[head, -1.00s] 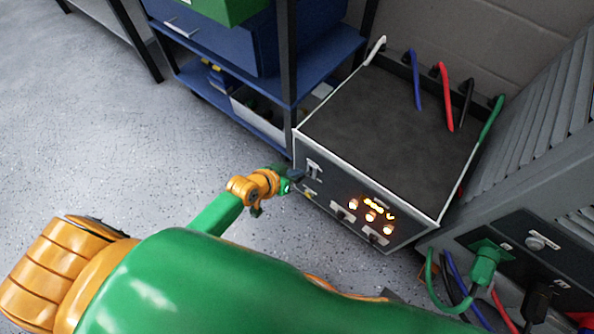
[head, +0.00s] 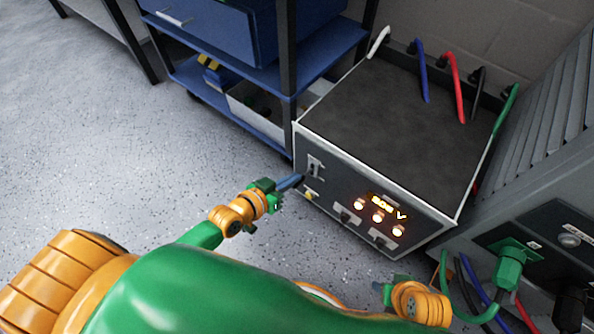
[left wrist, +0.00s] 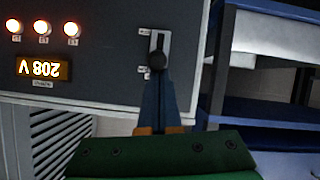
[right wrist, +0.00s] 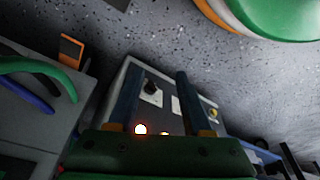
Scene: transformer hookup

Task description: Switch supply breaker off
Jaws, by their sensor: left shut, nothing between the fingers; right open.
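The supply unit (head: 385,115) is a grey box with a dark front panel. Its breaker lever (head: 313,170) sits on a pale plate at the panel's left end. The left wrist view shows its dark round knob (left wrist: 157,60), upside down, at the plate's lower end in the picture. My left gripper (head: 299,178) is shut and empty, its blue fingertips just left of the lever. In the left wrist view the fingertips (left wrist: 158,82) line up with the knob; contact cannot be told. My right gripper (right wrist: 155,90) is open and empty, pointing towards the unit's panel (right wrist: 166,112).
Coloured cables (head: 454,85) rise behind the unit. A ribbed grey transformer (head: 535,150) stands on the right, a blue shelf cart (head: 330,48) behind left. Floor at left is clear.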

